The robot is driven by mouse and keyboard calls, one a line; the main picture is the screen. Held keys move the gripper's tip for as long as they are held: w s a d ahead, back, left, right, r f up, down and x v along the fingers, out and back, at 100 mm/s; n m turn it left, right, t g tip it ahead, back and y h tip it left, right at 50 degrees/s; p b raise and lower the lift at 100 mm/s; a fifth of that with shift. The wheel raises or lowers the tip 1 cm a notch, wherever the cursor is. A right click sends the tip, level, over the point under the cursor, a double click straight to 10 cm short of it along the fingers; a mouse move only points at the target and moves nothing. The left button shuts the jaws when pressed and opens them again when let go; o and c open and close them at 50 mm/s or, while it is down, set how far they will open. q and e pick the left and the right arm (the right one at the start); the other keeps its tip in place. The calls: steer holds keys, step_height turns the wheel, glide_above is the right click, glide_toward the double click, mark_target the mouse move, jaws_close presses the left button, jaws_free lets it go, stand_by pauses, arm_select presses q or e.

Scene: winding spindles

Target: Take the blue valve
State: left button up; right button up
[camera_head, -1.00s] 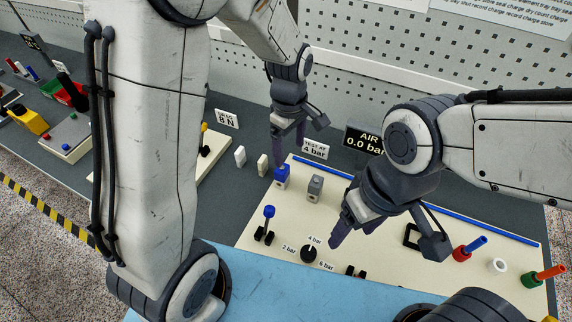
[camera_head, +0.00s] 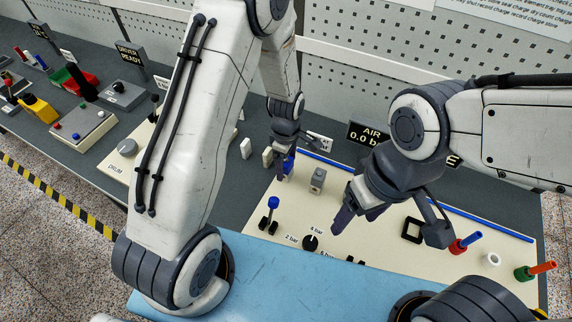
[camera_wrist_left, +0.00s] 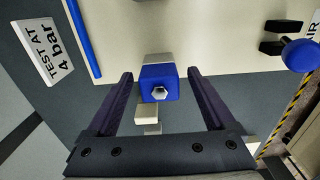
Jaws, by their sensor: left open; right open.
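The blue valve (camera_head: 289,167) is a small blue block at the back left of the cream panel (camera_head: 345,250), partly hidden by my left gripper (camera_head: 284,158) in the head view. In the left wrist view the blue valve (camera_wrist_left: 158,82) shows a pale hexagonal end and lies between the two open fingers of my left gripper (camera_wrist_left: 160,74), with a visible gap on each side. A light grey part adjoins it. My right gripper (camera_head: 352,218) is open and empty above the middle of the panel.
A grey valve-like block (camera_head: 318,180) stands just right of the blue valve. A blue-knobbed part (camera_head: 272,203) and a black dial (camera_head: 310,242) are nearer. Pale blocks (camera_head: 267,156) stand left. A blue rod (camera_head: 480,223) runs along the panel's back.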

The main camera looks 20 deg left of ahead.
arm_select(q)
steer(key=shift+f, duration=0.25)
jaws_close()
steer(key=shift+w+r, duration=0.1)
steer(key=shift+r, duration=0.05)
